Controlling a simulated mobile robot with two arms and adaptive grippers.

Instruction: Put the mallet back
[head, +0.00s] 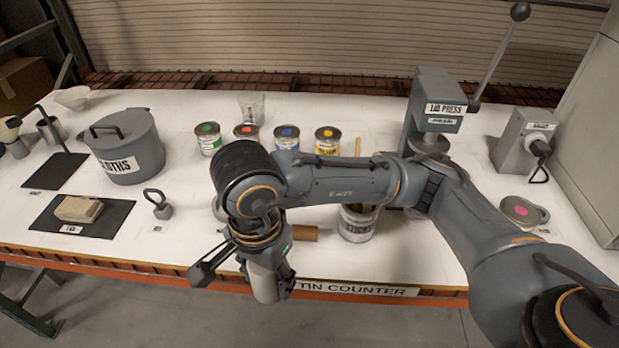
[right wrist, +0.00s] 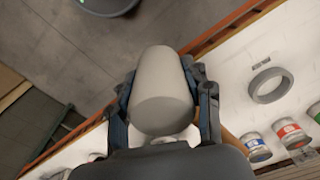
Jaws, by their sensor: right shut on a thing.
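My right gripper (head: 250,273) hangs over the front edge of the counter. It is shut on a pale grey tapered cylinder, which appears to be the mallet (head: 266,280). In the right wrist view the fingers of the gripper (right wrist: 163,105) press on both sides of the mallet (right wrist: 160,88), and its rounded end faces away from the palm. A short brown cylinder (head: 304,233) shows beside the gripper; I cannot tell whether it belongs to the mallet. My left gripper is out of view.
A grey ring (right wrist: 270,84) lies on the white counter (head: 350,260). At left are a cloths pot (head: 125,155) and black mats (head: 108,222). The lid press (head: 440,98) stands at right.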

